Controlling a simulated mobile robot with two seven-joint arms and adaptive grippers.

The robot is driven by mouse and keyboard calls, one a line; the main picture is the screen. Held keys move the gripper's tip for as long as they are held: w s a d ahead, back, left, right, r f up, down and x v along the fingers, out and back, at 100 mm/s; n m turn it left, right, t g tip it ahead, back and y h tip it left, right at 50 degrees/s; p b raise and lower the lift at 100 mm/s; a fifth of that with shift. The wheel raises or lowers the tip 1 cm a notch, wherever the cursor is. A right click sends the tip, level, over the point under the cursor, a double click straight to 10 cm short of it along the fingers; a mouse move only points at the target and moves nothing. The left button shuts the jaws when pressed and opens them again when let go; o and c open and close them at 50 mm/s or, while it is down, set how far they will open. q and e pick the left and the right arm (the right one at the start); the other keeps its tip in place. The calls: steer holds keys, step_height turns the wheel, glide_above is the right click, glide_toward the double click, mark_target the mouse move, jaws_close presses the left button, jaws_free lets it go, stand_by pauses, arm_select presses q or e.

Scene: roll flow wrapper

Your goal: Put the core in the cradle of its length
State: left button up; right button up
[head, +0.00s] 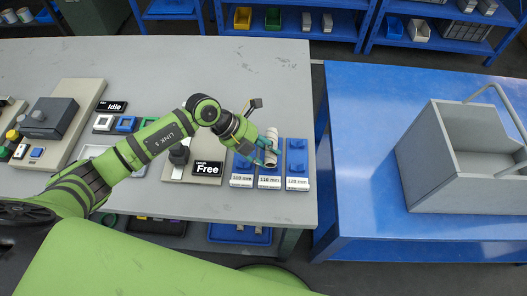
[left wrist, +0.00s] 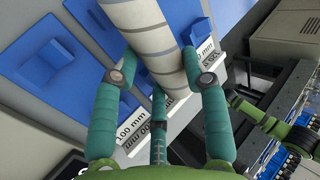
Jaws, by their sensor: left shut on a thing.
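The core, a pale striped tube (head: 271,134), is held by my left gripper (head: 264,150) over the middle one of three blue cradles in the head view. In the left wrist view the core (left wrist: 148,28) lies between the teal fingers of my left gripper (left wrist: 160,78), which are shut on it. The left cradle (head: 243,164), middle cradle (head: 268,172) and right cradle (head: 297,160) each have a white length label at the front. The gripper and core partly hide the middle cradle. I cannot tell whether the core touches it. My right gripper is not seen.
A black "Free" sign (head: 207,169) stands left of the cradles and an "Idle" sign (head: 112,106) farther left. The grey table (head: 170,65) is clear behind the cradles. A blue table (head: 365,125) with a grey open box (head: 450,175) stands to the right.

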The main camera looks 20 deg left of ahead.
arm_select(q)
steer(key=shift+s+a+f, duration=0.1)
steer(key=shift+s+f, duration=0.35)
steer(key=shift+f, duration=0.4)
steer(key=o, duration=1.1)
steer(key=shift+c, duration=0.2)
steer(key=shift+o, duration=0.3)
steer(key=shift+w+f, duration=0.1)
steer(key=shift+w, duration=0.35)
steer(key=shift+r, duration=0.3)
steer(key=v, duration=1.2)
steer(key=shift+w, duration=0.15)
